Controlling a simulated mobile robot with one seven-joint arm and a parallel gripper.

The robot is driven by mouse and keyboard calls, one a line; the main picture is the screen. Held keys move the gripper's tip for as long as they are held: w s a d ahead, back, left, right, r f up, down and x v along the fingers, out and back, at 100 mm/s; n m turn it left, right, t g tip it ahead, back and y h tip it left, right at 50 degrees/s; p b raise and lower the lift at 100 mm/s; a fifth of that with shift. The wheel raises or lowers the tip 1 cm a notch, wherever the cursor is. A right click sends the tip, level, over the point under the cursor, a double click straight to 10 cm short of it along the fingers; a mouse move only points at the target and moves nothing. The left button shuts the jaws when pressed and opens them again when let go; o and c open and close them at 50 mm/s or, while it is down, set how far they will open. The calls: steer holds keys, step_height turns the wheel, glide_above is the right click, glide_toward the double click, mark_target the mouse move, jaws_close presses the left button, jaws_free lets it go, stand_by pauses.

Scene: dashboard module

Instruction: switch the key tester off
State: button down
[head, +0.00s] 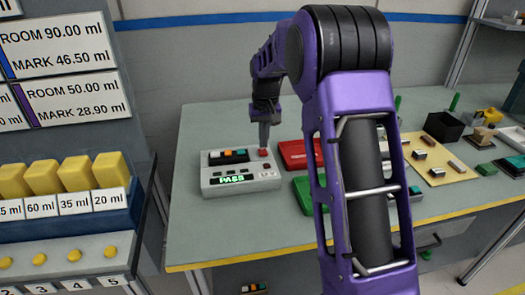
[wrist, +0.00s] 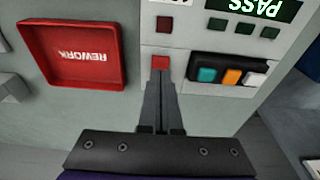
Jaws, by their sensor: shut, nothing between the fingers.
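The key tester (head: 241,172) is a pale grey box on the table, left of centre in the head view. Its display (head: 232,179) reads PASS in lit green. A red square button (wrist: 160,62) sits on its top face, and it also shows in the head view (head: 263,153). My gripper (wrist: 160,76) is shut and empty, with its tips at the lower edge of the red button. I cannot tell whether they touch it. Beside the button, a black key module (wrist: 236,75) with teal, orange and white keys sits in the tester.
A red REWORK tray (wrist: 74,55) lies right beside the tester, with a green tray (head: 303,193) in front of it in the head view. A yellow mat (head: 438,160) with small parts lies at the right. A dispenser with yellow blocks (head: 75,176) stands at the left.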

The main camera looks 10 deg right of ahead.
mark_target(263, 153)
steer(key=shift+f+b, duration=0.6)
steer(key=shift+f, duration=0.5)
stand_by(0.6)
steer(key=shift+r+p, duration=2.8)
steer(key=shift+r, duration=0.75)
